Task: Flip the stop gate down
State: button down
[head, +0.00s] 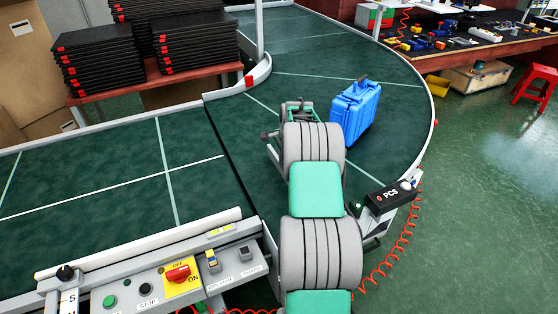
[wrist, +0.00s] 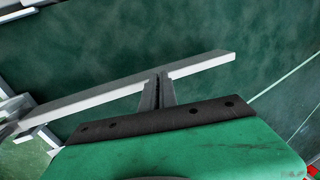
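The stop gate appears as a long pale grey bar (wrist: 85,102) in the wrist view. It runs from a bracket at the left edge up to the right, over the green belt. My gripper (wrist: 160,76) is at the middle of the bar, its two fingers close together with only a thin dark gap between them. The fingertips overlap the bar in the picture; I cannot tell whether they touch it. Nothing shows held between them. In the head view my arm hides most of the gate, and the fingertips cannot be made out.
A blue case (head: 355,112) stands on the curved belt (head: 310,60), just right of my arm. A control panel (head: 165,277) with buttons is at the front left. A black PCS counter (head: 390,196) sits at the belt's right edge. Stacked black trays (head: 100,62) stand at the back left.

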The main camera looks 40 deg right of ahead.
jog(key=shift+s+a+f, duration=0.1)
jog(key=shift+s+f, duration=0.1)
jog(key=shift+f, duration=0.25)
jog(key=shift+s+a+f, duration=0.1)
jog(key=shift+s+f, duration=0.05)
jog(key=shift+f, duration=0.25)
jog(key=r, duration=0.1)
jog(key=r+p, duration=0.1)
jog(key=r, duration=0.1)
jog(key=r+p, duration=0.1)
jog(key=shift+w+d+r, duration=0.25)
jog(key=shift+w+r, duration=0.05)
jog(key=shift+r, duration=0.1)
jog(key=w+r, duration=0.4)
jog(key=r, duration=0.5)
jog(key=shift+w+d+r+b, duration=0.3)
jog(key=shift+d+r+b, duration=0.05)
jog(key=shift+d+b, duration=0.1)
